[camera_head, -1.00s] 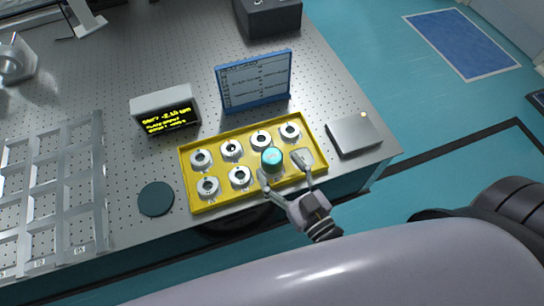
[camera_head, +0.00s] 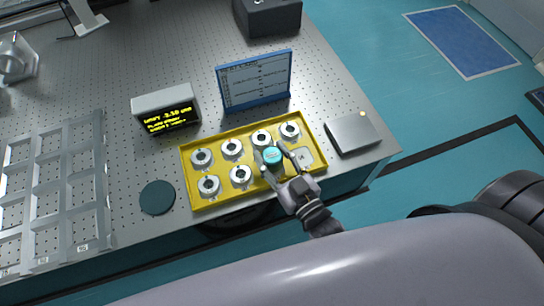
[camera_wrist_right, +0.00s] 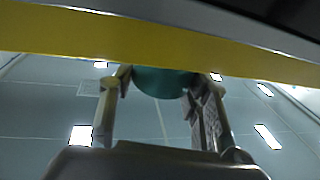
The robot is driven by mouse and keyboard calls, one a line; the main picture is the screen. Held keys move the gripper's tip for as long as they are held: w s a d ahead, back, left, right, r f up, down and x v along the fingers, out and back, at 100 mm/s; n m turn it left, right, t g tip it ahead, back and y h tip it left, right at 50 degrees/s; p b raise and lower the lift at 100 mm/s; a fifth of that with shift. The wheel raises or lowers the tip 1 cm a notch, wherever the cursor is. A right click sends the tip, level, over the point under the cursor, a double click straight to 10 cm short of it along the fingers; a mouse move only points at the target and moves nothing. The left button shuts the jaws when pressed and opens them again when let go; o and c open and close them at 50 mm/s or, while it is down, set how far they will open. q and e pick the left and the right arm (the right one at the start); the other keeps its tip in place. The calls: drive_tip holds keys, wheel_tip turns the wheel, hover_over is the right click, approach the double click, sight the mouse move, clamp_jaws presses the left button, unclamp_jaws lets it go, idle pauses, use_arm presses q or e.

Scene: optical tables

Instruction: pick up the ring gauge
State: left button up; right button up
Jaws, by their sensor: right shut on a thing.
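The teal round ring gauge (camera_head: 272,155) with a pale mark on its top is in the front row of the yellow tray (camera_head: 222,200). My right gripper (camera_head: 274,160) is shut on it, one finger on each side. In the right wrist view the teal body (camera_wrist_right: 160,82) shows between the two fingers of the gripper (camera_wrist_right: 159,90); its upper part is hidden by the yellow tray edge (camera_wrist_right: 160,40). I cannot tell whether it is clear of the tray floor. My left gripper is not in view.
Several silver ring gauges (camera_head: 232,148) stand in the tray close to the grip. A grey box (camera_head: 353,133) is at the right, a blue-framed panel (camera_head: 254,80) and a display (camera_head: 166,108) behind, a dark disc (camera_head: 157,198) at the left. A slotted rack (camera_head: 50,200) is farther left.

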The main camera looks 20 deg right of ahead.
sight(273, 156)
drive_tip(key=c, duration=0.8)
wheel_tip(273, 156, up, 20)
drive_tip(key=f+p, duration=0.1)
drive_tip(key=p, duration=0.2)
drive_tip(key=shift+c, duration=0.2)
drive_tip(key=s+d+f+m+h, duration=0.2)
drive_tip(key=d+f+h, duration=0.2)
drive_tip(key=d, duration=0.3)
drive_tip(key=shift+d+m, duration=0.25)
drive_tip(key=shift+m, duration=0.05)
